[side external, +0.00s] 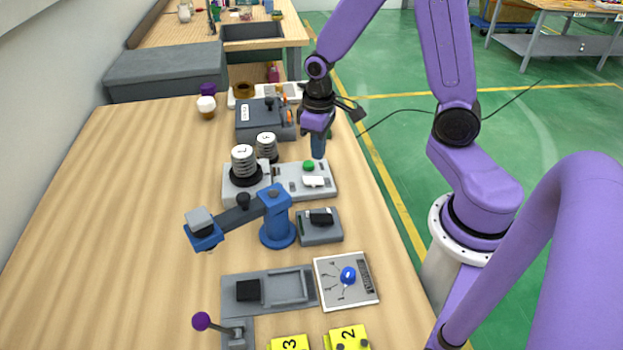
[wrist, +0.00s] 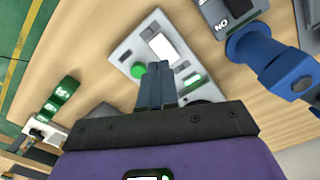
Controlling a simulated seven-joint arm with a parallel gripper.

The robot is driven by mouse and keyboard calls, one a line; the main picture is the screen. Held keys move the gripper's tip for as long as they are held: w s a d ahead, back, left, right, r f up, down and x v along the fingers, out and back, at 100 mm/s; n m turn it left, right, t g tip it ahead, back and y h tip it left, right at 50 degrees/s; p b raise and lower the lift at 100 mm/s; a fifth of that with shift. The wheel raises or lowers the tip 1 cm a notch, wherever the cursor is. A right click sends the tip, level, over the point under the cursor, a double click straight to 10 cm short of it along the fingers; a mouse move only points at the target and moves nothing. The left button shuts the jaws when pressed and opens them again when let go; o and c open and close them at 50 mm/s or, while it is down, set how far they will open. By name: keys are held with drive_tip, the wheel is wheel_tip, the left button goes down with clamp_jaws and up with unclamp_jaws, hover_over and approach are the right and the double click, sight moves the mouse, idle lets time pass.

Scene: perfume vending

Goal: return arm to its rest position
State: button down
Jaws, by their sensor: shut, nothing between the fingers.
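My purple arm reaches in from the right in the side view. My gripper (side external: 318,152) points down just above the light grey panel (side external: 326,190) with a green button (side external: 308,165) and a white switch (side external: 313,181). In the wrist view the two blue-grey fingers (wrist: 155,82) are together with nothing between them. They overlap the panel beside the green button (wrist: 138,71), and the white switch (wrist: 161,45) lies beyond them. Whether the fingertips touch the panel or button cannot be told.
A blue swivel arm (side external: 275,215), two coiled posts (side external: 243,160) and a dark grey box (side external: 262,120) stand close to my gripper. Yellow numbered blocks (side external: 346,338) and a purple-knobbed lever (side external: 202,321) are at the front. The table's left side is clear.

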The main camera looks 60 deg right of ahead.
drive_tip(key=shift+r, duration=0.1)
drive_tip(key=s+a+r+n, duration=0.4)
drive_tip(key=s, duration=0.6)
drive_tip(key=s+a+r+n, duration=0.3)
drive_tip(key=s+r+n, duration=0.2)
drive_tip(key=s, duration=0.4)
drive_tip(key=shift+s+a+r+n, duration=0.15)
drive_tip(key=shift+s+a+n, duration=0.15)
drive_tip(key=shift+s+a, duration=0.1)
